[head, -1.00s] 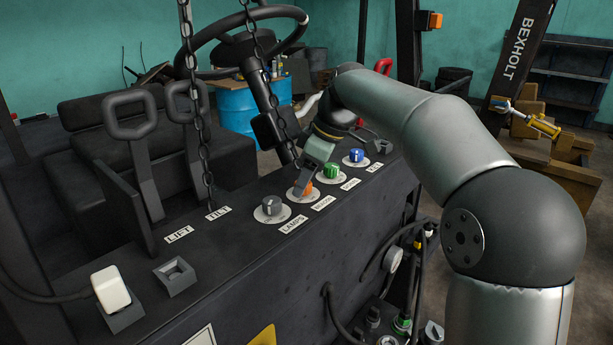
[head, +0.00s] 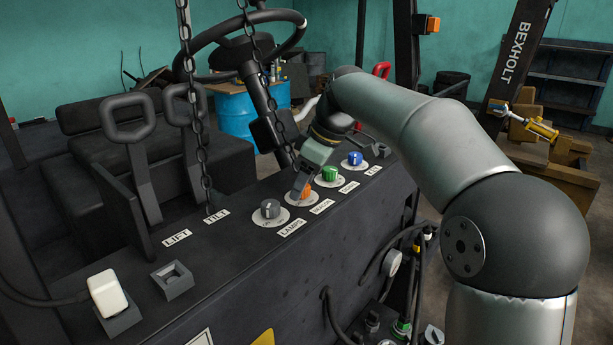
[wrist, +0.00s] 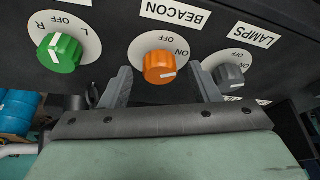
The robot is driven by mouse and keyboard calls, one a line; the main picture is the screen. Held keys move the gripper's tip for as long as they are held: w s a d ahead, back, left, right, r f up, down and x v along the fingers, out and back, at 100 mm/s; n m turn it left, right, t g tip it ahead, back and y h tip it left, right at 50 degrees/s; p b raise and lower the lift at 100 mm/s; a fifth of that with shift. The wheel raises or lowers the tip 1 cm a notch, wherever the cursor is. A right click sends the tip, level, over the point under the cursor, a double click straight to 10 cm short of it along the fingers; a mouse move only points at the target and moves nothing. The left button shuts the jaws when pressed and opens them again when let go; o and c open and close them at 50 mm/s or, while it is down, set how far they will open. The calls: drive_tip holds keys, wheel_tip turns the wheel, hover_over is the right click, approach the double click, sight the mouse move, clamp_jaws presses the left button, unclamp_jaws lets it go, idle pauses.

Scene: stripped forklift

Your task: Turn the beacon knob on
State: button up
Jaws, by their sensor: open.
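The beacon knob is orange on a white round plate and sits on the black console. It shows in the head view (head: 306,195) and in the wrist view (wrist: 159,67), where the BEACON label (wrist: 175,14) appears upside down. The knob carries a white mark; I cannot tell for certain which setting it points to. My gripper (head: 301,188) is at this knob, pointing down at the console. In the wrist view its two fingers (wrist: 160,72) are apart, one on each side of the orange knob, with visible gaps. In the head view the fingers partly hide the knob.
The grey LAMPS knob (head: 270,209) and the green knob (head: 329,174) flank the beacon knob closely. A blue knob (head: 355,158) is farther along. Hanging chains (head: 197,130), levers (head: 130,130) and the steering wheel (head: 243,40) stand left of and behind my gripper.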

drive_tip(key=p+v, duration=0.1)
drive_tip(key=v, duration=1.6)
drive_tip(key=shift+d+r, duration=0.15)
drive_tip(key=shift+r, duration=0.1)
drive_tip(key=shift+s+f, duration=0.15)
